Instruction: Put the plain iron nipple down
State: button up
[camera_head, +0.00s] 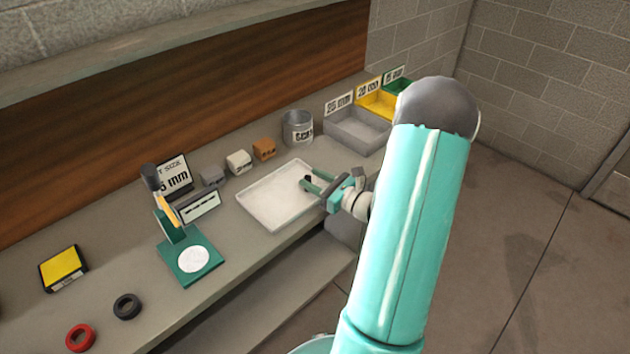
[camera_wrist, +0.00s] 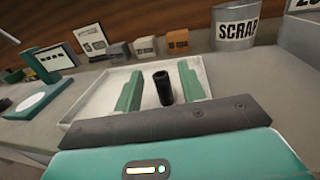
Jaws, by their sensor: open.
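The plain iron nipple (camera_wrist: 164,90) is a short dark pipe piece with an open top end. In the wrist view it stands nearly upright over the white tray (camera_wrist: 88,97), between the two green fingers of my gripper (camera_wrist: 159,82). A gap shows on each side of it, so the fingers are open and apart from it. In the head view my gripper (camera_head: 311,184) is low over the right part of the tray (camera_head: 268,204). A small dark shape there is too small to tell.
A green stand (camera_head: 188,250) with a white disc is left of the tray. Small grey, white and orange blocks (camera_head: 264,149) and the scrap can (camera_head: 298,128) stand behind it. Labelled bins (camera_head: 357,132) are at the back right. Black and red rings (camera_head: 127,306) lie front left.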

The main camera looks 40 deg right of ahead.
jog(key=s+d, duration=0.2)
jog(key=s, duration=1)
jog(key=w+a+r+n+g+y, duration=0.1)
jog(key=a+r+n+g+y, duration=0.4)
jog(key=a+n, duration=0.55)
jog(key=w+a+r+n+g+y, duration=0.15)
jog(key=a+r+n+g, duration=0.25)
jog(key=a+n+g, duration=0.7)
jog(key=s+a+r+n+t+h, duration=0.4)
jog(key=s+a+r+n+h, duration=0.2)
jog(key=a+r+n+h, duration=0.4)
jog(key=shift+a+n, duration=0.45)
jog(key=shift+n, duration=0.7)
jog(key=shift+s, duration=0.15)
jog(key=shift+c, duration=0.4)
jog(key=shift+a, duration=0.2)
